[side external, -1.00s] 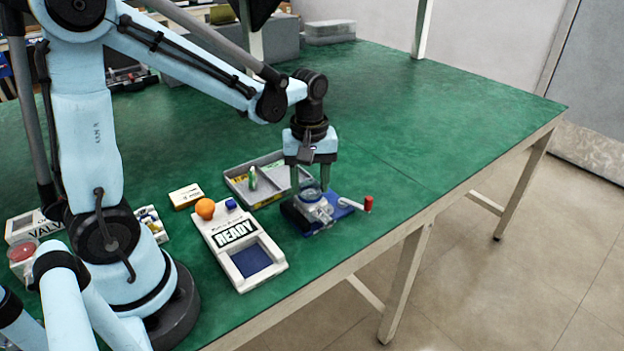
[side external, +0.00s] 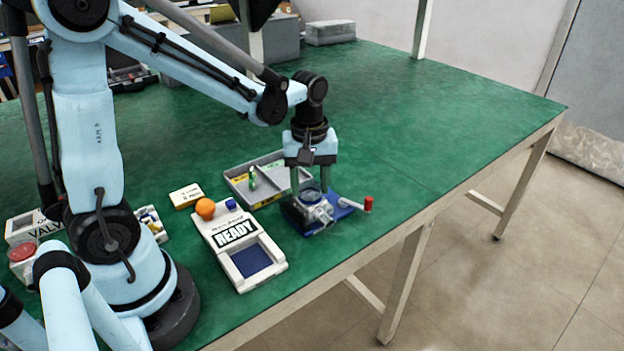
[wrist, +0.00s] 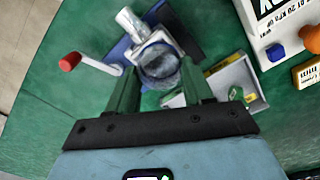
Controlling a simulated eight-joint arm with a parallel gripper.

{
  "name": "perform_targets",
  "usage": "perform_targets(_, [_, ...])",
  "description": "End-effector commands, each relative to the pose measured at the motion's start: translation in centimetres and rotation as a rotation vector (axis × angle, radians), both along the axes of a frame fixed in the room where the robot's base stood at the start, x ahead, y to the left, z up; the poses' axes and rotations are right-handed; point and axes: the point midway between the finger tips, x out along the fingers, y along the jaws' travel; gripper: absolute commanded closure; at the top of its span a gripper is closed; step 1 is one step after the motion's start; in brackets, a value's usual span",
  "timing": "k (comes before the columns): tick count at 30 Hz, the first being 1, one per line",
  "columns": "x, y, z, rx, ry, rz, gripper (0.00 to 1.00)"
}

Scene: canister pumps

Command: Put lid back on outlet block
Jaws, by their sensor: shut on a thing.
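The outlet block (side external: 322,212) is a pale grey fitting on a blue base plate (side external: 343,208), near the table's front edge. A round, see-through lid (wrist: 160,68) lies between my fingertips, over the block. My gripper (side external: 310,188) points straight down and is shut on the lid. In the wrist view my gripper (wrist: 160,64) has one green finger on each side of the lid. The lid's underside is hidden, so I cannot tell whether it touches the block. A crank with a red knob (side external: 368,204) sticks out to the right of the block.
A white device reading READY (side external: 237,233) stands to the left, with an orange ball (side external: 205,208) on its far end. A grey divided tray (side external: 237,182) is just behind my gripper. A small cream box (side external: 186,196) lies further left. The table's right side is clear.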

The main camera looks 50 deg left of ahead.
Motion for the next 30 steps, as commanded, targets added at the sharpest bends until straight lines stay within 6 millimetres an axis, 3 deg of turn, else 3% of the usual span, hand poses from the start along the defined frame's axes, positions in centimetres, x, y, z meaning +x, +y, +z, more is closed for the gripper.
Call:
perform_targets(3, [0.0, 0.0, 0.0, 0.0, 0.0, 0.0, 0.77])
perform_targets(4, [0.0, 0.0, 0.0, 0.0, 0.0, 0.0, 0.48])
perform_targets(9, [0.0, 0.0, 0.0, 0.0, 0.0, 0.0, 0.22])
perform_targets(16, [0.0, 0.0, 0.0, 0.0, 0.0, 0.0, 0.18])
perform_targets(20, [0.0, 0.0, 0.0, 0.0, 0.0, 0.0, 0.0])
perform_targets(30, [0.01, 0.0, 0.49, 0.0, 0.0, 0.0, 0.0])
